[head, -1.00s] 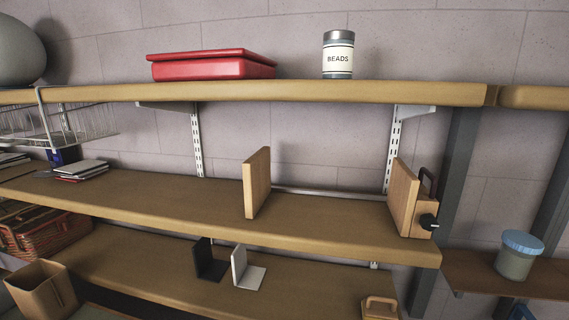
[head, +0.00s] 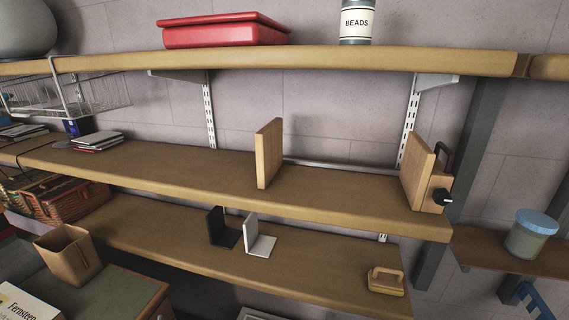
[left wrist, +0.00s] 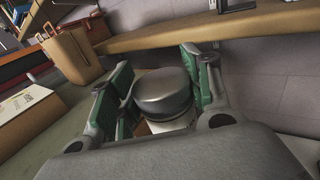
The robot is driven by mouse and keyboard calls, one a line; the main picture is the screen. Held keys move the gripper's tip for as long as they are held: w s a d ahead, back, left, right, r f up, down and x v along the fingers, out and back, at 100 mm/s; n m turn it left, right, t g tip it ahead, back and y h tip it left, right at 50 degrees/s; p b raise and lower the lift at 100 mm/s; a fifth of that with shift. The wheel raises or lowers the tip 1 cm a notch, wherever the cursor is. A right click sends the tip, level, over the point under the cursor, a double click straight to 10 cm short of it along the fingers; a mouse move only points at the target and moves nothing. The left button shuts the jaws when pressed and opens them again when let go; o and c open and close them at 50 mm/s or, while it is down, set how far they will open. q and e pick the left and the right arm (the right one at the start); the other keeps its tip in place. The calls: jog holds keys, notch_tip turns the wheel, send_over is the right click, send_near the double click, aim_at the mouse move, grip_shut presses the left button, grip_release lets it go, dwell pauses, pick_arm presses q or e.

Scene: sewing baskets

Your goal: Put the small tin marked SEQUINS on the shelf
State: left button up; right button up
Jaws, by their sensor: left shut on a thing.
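My left gripper (left wrist: 158,78) shows in the left wrist view, its green-padded fingers shut around a small tin (left wrist: 163,92). The tin has a grey metal lid and a pale side. No lettering on it can be read from here. The gripper is above a green-topped surface, in front of a wooden shelf edge (left wrist: 150,40). In the head view, the wooden middle shelf (head: 210,176) has an upright wooden divider (head: 269,153) and a wooden block with a black knob (head: 428,177) at its right end. The space between them is empty. My right gripper is in neither view.
A tin marked BEADS (head: 357,22) and a red box (head: 224,32) stand on the top shelf (head: 330,59). Black and white bookends (head: 260,241) stand on the lower shelf. A brown bin (head: 68,256) and a book (head: 27,305) are at lower left.

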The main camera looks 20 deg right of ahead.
pick_arm(q)
jog(key=shift+w+d+r, duration=0.1)
jog(key=shift+d+r, duration=0.25)
jog(key=shift+r, duration=0.35)
jog(key=shift+a+f, duration=0.3)
jog(key=shift+f, duration=0.3)
jog(key=shift+s+a+f, duration=0.25)
jog(key=shift+a+f, duration=0.05)
jog(key=shift+f, duration=0.3)
jog(key=shift+a+f+y, duration=0.2)
jog(key=shift+f+y, duration=0.1)
jog(key=shift+f, duration=0.1)
jog(key=shift+s, duration=0.1)
